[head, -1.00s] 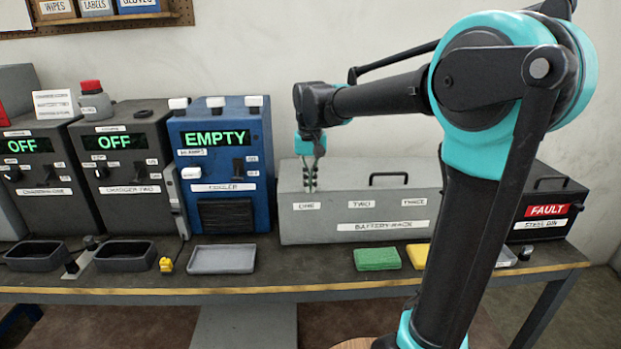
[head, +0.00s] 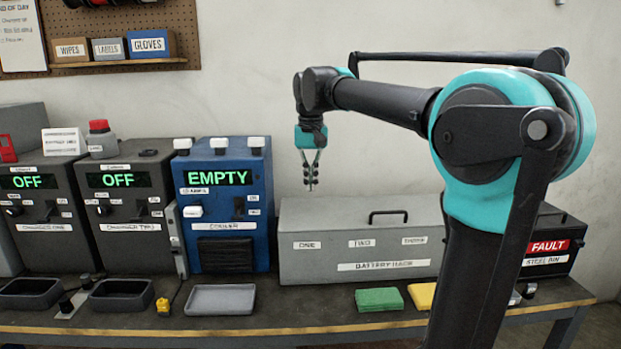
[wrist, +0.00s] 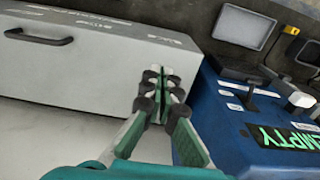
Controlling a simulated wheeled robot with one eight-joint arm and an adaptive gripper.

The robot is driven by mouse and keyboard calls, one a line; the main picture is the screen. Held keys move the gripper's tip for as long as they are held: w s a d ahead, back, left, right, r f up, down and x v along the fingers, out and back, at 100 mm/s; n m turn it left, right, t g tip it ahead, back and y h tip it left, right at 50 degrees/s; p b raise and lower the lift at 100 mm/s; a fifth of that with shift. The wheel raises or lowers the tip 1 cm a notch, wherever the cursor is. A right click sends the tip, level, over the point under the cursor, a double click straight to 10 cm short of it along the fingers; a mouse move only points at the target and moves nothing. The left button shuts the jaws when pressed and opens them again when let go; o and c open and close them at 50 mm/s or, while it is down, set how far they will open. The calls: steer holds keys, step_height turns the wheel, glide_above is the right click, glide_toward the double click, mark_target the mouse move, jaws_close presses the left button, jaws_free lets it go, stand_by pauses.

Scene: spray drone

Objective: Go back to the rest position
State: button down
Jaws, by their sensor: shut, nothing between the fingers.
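My gripper (head: 311,186) hangs fingers-down in the air over the left part of the grey battery rack (head: 360,237), apart from it. In the wrist view its fingers (wrist: 160,82) are together with nothing between them. The rack also shows in the wrist view (wrist: 90,75), with its dark handle at the left. My arm reaches in from the right, its teal elbow in front of the wall.
The blue cooler (head: 226,220) reading EMPTY stands left of the rack, beside two chargers (head: 128,220) (head: 45,222) reading OFF. The black steel bin (head: 551,247), labelled FAULT, is at right. Trays (head: 221,300) and sponges (head: 379,299) lie along the bench front.

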steer(key=s+d+f+t, duration=0.1)
steer(key=s+d+f, duration=0.4)
steer(key=f, duration=0.5)
steer(key=s+d+f+t, duration=0.1)
steer(key=s+d+f, duration=0.2)
steer(key=d+f, duration=0.45)
steer(key=shift+t, duration=0.9)
steer(key=s+d+f, duration=0.1)
steer(key=s+f, duration=0.3)
steer(key=f, duration=0.1)
steer(key=s+d+f, duration=0.2)
steer(key=s+f, duration=0.2)
steer(key=f, duration=0.1)
steer(key=s+d+f, duration=0.1)
steer(key=s+f, duration=0.3)
steer(key=f, duration=0.1)
steer(key=shift+d, duration=0.15)
